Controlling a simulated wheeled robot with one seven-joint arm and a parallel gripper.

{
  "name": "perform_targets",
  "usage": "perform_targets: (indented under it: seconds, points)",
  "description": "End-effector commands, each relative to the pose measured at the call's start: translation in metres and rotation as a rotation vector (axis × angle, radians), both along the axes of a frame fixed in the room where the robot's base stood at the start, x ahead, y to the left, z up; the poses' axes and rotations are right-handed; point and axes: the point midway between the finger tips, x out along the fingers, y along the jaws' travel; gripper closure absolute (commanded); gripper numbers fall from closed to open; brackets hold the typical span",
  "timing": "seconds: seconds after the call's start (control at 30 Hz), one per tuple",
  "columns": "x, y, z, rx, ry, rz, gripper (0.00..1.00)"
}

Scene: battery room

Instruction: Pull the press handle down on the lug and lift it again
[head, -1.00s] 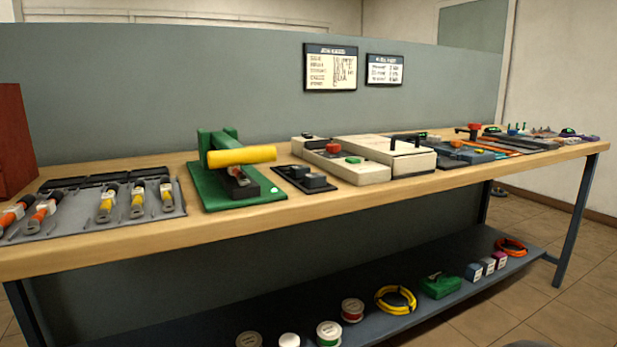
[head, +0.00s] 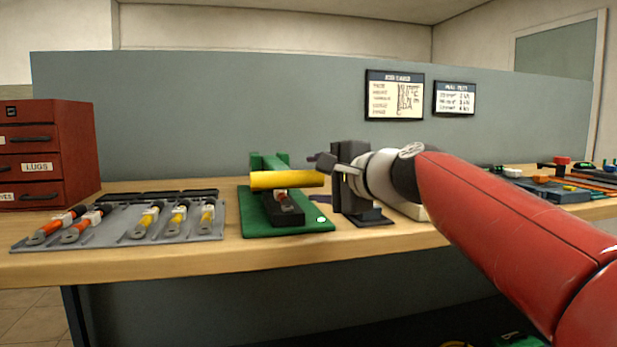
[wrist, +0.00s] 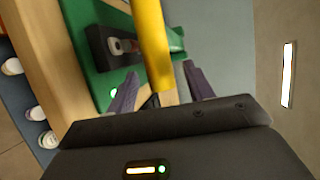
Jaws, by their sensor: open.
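The green press (head: 300,228) stands on the bench with its yellow handle (head: 285,180) roughly level above a black block (head: 286,213). The lug (head: 281,196) sits on that block under the handle, partly hidden. It also shows in the wrist view (wrist: 122,45), beside the handle (wrist: 153,45). My gripper (head: 322,168) is at the handle's right end. In the wrist view my open gripper (wrist: 162,86) has one finger on each side of the handle's end, with gaps visible. Contact with the handle cannot be seen.
A grey mat (head: 120,237) with several crimped cables lies left of the press. A red drawer cabinet (head: 48,150) stands at the far left. A green-grey panel (head: 220,110) rises behind the bench. My arm hides much of the bench to the right.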

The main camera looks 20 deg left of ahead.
Motion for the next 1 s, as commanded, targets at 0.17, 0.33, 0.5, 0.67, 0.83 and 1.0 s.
perform_targets:
  seconds: [0.17, 0.33, 0.5, 0.67, 0.83, 1.0]
  points:
    - [0.016, 0.024, -0.003, -0.002, 0.002, 0.003, 0.48]
    - [0.025, 0.036, -0.007, -0.001, 0.0, 0.0, 0.48]
    - [0.027, 0.038, -0.009, -0.003, -0.001, 0.0, 0.48]
    - [0.027, 0.038, -0.009, -0.004, -0.001, -0.001, 0.5]
    - [0.027, 0.037, -0.009, -0.004, -0.001, -0.001, 0.73]
    - [0.027, 0.037, -0.01, -0.005, 0.0, 0.0, 0.95]
